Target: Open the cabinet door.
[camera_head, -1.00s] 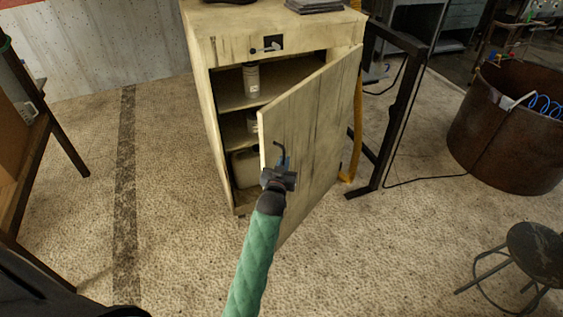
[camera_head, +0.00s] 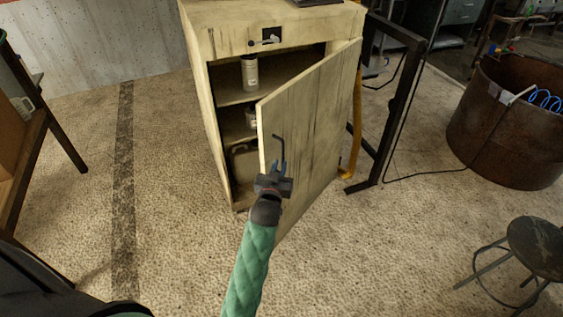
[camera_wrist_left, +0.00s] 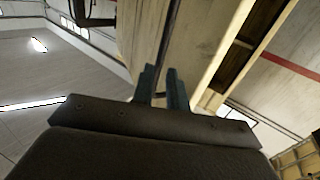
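The cabinet door (camera_head: 312,135) is a worn cream panel standing part-way open. It is hinged on the right side of the cream cabinet (camera_head: 214,120). Its dark bent handle (camera_head: 282,148) is near the door's free left edge. My left gripper (camera_head: 278,167), on a green-sleeved arm, is at the handle's lower end, in front of the door. In the left wrist view, its two fingers (camera_wrist_left: 164,88) are apart, and the dark handle (camera_wrist_left: 171,40) runs toward the gap between them. Contact is not clear. My right gripper is not in view.
The cabinet shelves hold a white bottle (camera_head: 250,73) and a canister (camera_head: 243,162). A black metal frame (camera_head: 396,110) stands right of the door, with a rusty barrel (camera_head: 510,130) and a stool (camera_head: 537,245) farther right. The floor before the cabinet is clear.

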